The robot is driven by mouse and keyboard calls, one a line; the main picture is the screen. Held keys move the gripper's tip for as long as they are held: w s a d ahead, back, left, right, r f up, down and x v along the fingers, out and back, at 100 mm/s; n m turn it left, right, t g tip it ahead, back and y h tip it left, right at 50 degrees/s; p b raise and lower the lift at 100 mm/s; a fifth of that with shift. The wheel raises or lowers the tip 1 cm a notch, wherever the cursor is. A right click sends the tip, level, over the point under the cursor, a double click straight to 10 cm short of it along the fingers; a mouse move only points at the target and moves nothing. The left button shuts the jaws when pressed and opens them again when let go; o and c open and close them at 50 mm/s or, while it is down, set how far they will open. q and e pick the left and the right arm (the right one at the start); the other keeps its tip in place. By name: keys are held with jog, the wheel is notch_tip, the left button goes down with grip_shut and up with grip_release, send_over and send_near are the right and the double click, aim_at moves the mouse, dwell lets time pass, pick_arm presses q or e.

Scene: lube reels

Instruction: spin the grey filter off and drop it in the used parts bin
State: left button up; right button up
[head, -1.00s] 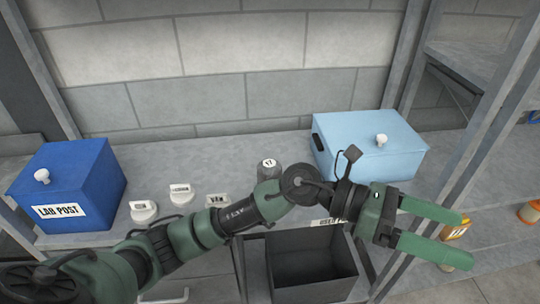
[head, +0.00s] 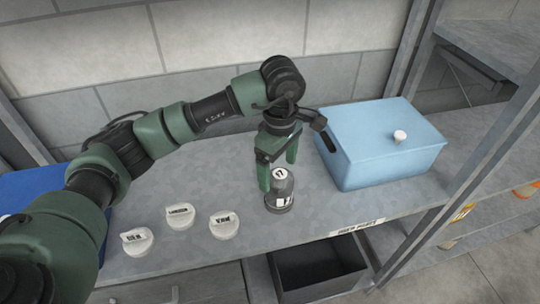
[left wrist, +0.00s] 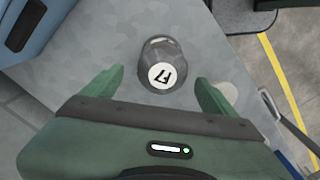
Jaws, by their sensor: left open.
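The grey filter (head: 280,196) is a dark upright cylinder with a round white "17" label on top, standing on the metal shelf. My left gripper (head: 278,172) is open and points down at the filter, its green fingers at the sides of the filter's top. In the left wrist view the filter (left wrist: 160,52) sits between and just beyond the fingertips (left wrist: 159,88), with gaps on both sides. The used parts bin (head: 318,262) is a dark open box below the shelf's front edge; its visible inside looks empty. My right gripper is not in view.
Three white labelled caps (head: 180,217) stand left of the filter. A light blue lidded box (head: 385,155) stands behind right. A blue box (head: 35,190) is partly hidden by my left arm. A grey upright post (head: 465,150) rises at the right.

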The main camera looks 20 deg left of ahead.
pick_arm(q)
jog(key=f, duration=0.1)
jog(key=d+f+p, duration=0.1)
jog(key=f, duration=0.1)
jog(key=shift+s+d+f, duration=0.15)
jog(key=shift+s+f, duration=0.15)
jog(key=shift+s, duration=0.1)
jog(key=shift+w+a+f+p, duration=0.1)
jog(key=shift+a+f+p, duration=0.1)
jog(key=shift+f, duration=0.35)
jog(key=shift+w+a+f+p, duration=0.1)
jog(key=shift+f+p, duration=0.05)
jog(key=shift+f, duration=0.75)
jog(key=shift+c, duration=0.6)
jog(key=c, duration=1.7)
jog(key=shift+n, duration=0.9)
jog(key=shift+o, duration=0.2)
jog(key=n, duration=0.3)
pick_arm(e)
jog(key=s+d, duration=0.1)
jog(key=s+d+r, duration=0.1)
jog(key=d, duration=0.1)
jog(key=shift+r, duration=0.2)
pick_arm(q)
jog(key=shift+n, duration=0.3)
